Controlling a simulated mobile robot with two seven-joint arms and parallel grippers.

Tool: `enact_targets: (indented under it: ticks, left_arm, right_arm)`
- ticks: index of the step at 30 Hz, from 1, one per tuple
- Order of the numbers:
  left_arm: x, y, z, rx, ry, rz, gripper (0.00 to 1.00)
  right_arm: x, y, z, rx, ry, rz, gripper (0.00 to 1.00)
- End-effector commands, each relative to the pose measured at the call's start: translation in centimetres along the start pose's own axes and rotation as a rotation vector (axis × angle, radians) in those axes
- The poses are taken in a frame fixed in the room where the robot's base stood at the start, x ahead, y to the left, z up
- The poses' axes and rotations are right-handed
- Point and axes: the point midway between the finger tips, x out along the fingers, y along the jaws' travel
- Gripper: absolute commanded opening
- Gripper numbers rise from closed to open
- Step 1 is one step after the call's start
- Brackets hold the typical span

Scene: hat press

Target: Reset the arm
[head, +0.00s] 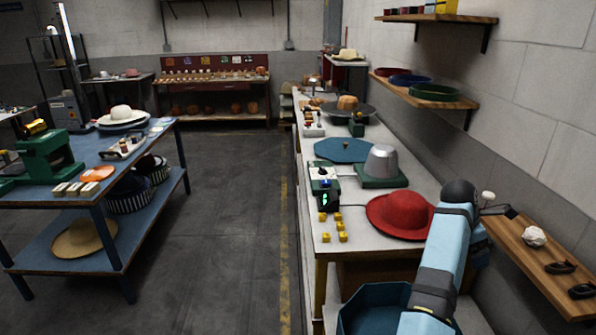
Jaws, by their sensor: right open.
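My right arm (445,258) comes up from the bottom right, over the front end of the white workbench. It is bent at its black joint, beside the red hat (400,216) and partly in front of it. My right gripper (497,211) is small and partly hidden behind the arm, near the wall shelf. It looks open, and I see nothing held in it. My left gripper and left arm are not in view.
The white workbench (375,258) carries a silver dome press (382,162), a control box (323,180) and several yellow blocks (341,237). A wooden wall shelf (535,262) is close on the right. A blue table (95,200) stands left; the floor (225,220) between is clear.

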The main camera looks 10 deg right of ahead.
Motion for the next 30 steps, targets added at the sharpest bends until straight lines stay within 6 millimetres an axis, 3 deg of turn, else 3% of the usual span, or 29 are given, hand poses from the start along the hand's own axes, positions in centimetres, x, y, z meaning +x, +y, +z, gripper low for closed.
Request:
enact_targets:
  ticks: [5, 8, 11, 14, 17, 18, 22, 23, 27, 30]
  left_arm:
    - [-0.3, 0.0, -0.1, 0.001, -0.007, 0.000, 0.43]
    - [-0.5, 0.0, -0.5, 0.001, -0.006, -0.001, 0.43]
    - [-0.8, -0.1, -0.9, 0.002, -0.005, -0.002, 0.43]
    - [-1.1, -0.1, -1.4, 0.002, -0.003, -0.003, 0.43]
    - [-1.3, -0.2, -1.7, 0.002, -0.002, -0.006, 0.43]
    - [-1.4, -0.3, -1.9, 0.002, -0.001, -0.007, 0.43]
    - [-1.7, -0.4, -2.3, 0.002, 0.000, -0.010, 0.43]
    - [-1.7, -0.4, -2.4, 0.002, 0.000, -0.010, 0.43]
    - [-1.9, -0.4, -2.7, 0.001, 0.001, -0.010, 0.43]
    - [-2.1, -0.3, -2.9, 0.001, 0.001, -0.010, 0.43]
  right_arm:
    - [2.1, -2.8, 4.6, -0.162, -0.464, -0.027, 0.89]
    - [1.1, -4.2, 7.0, -0.378, -0.859, -0.063, 0.89]
    - [-1.4, -4.9, 6.8, -0.649, -1.244, -0.115, 0.89]
    - [-3.9, -5.2, 3.5, -0.960, -1.608, -0.181, 0.89]
    - [-5.2, -6.0, -2.4, -1.303, -1.950, -0.258, 0.89]
    - [-5.3, -6.7, -5.3, -1.447, -2.080, -0.292, 0.89]
    - [-3.7, -10.2, -14.6, -1.874, -2.441, -0.400, 0.89]
    - [-3.1, -11.3, -16.5, 1.872, 2.395, 0.405, 0.89]
    - [0.6, -17.6, -24.4, 1.637, 1.950, 0.372, 0.89]
    - [3.3, -22.7, -28.3, 1.474, 1.692, 0.350, 0.89]
